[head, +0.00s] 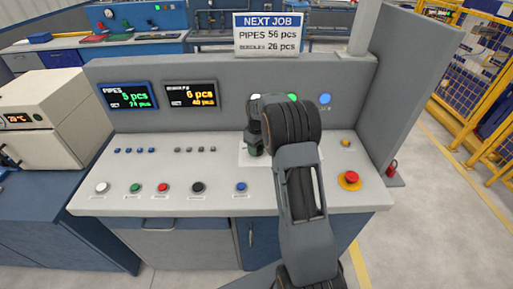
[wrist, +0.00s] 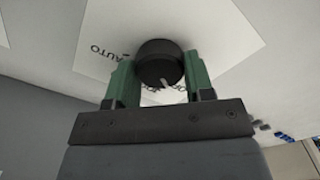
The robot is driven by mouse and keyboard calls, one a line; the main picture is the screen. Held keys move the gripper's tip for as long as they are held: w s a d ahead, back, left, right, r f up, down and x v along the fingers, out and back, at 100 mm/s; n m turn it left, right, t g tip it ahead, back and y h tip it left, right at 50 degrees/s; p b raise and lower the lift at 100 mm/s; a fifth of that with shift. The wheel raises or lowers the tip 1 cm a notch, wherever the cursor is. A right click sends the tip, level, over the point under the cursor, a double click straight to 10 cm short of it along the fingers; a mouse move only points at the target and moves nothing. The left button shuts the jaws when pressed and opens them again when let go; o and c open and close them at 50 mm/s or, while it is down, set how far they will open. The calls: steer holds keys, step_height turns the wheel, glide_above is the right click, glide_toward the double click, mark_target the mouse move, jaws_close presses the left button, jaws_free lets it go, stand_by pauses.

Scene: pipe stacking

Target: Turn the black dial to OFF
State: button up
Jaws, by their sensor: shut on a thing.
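The black dial (wrist: 160,62) is a round knob on a white label plate (wrist: 225,32) in the wrist view. A light pointer mark shows on its near rim, and the word AUTO is readable to its left. Other lettering under the dial is partly hidden. My gripper (wrist: 160,82) has its two green fingers on either side of the dial, shut on it. In the head view my gripper (head: 256,143) is over the plate (head: 245,158) on the console, and my arm hides the dial there.
The console (head: 130,174) carries several push buttons along its front and a red emergency button (head: 351,177) on a yellow base at right. Two displays (head: 126,95) stand on the back panel at left, under a NEXT JOB sign (head: 268,35). A grey side wall (head: 392,75) bounds the right.

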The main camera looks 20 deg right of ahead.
steer(key=shift+r, duration=0.1)
steer(key=o, duration=0.9)
step_height(320, 180, up, 14)
steer(key=shift+f+b, duration=0.15)
steer(key=shift+b, duration=0.25)
